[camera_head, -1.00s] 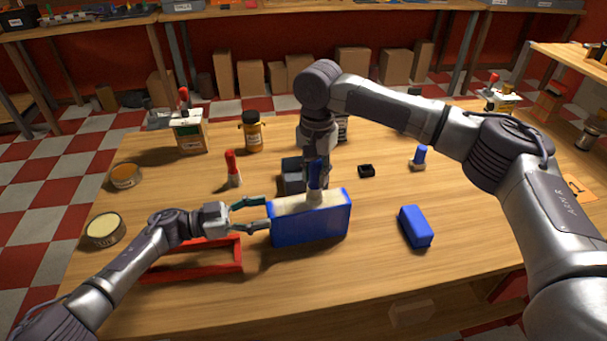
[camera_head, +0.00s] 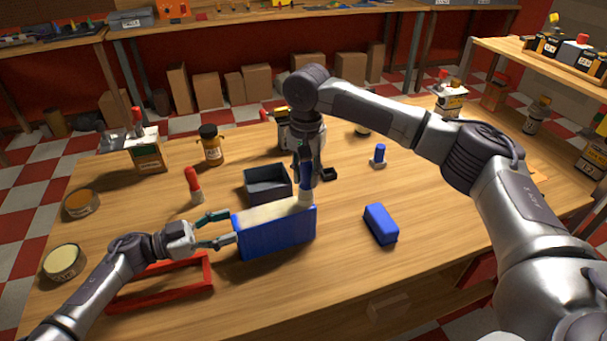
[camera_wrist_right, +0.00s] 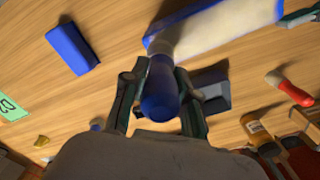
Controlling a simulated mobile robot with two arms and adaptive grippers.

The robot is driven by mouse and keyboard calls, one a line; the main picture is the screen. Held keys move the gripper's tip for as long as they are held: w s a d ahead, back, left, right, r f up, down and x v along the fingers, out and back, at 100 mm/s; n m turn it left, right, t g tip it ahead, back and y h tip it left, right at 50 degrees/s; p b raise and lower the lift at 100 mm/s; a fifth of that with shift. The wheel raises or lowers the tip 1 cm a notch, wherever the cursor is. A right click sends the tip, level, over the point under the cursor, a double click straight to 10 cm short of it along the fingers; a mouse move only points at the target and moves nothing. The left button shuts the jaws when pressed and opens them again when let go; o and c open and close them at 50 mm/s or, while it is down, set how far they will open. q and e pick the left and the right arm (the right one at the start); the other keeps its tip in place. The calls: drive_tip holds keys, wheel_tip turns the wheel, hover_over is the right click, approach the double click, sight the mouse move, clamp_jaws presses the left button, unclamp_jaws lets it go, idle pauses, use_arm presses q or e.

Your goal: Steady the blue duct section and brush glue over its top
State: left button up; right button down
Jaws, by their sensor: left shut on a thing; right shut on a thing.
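The blue duct section (camera_head: 277,234) stands on the table with a pale cream top; it also shows in the right wrist view (camera_wrist_right: 281,10). My left gripper (camera_head: 222,228) is shut on its left end. My right gripper (camera_head: 306,180) is shut on a blue-handled brush, whose handle (camera_wrist_right: 160,92) fills the middle of the right wrist view. The brush's pale head (camera_head: 305,197) is at the right end of the duct section's top. I cannot tell how much of the pale top is glue.
A red frame (camera_head: 160,297) lies beside my left arm. A grey bin (camera_head: 268,190) is behind the duct section, and a blue block (camera_head: 380,224) lies to its right. Open tins (camera_head: 63,261) stand at the left edge. The table's front right is clear.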

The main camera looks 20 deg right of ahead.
drive_tip(key=shift+a, duration=8.4)
drive_tip(key=shift+w+a, duration=0.1)
drive_tip(key=shift+a, duration=0.1)
wheel_tip(320, 180, up, 8)
drive_tip(key=shift+d, duration=0.1)
use_arm(q)
drive_tip(key=o, duration=1.3)
drive_tip(key=shift+o, duration=0.2)
drive_tip(key=shift+a, duration=0.1)
drive_tip(key=a, duration=1.2)
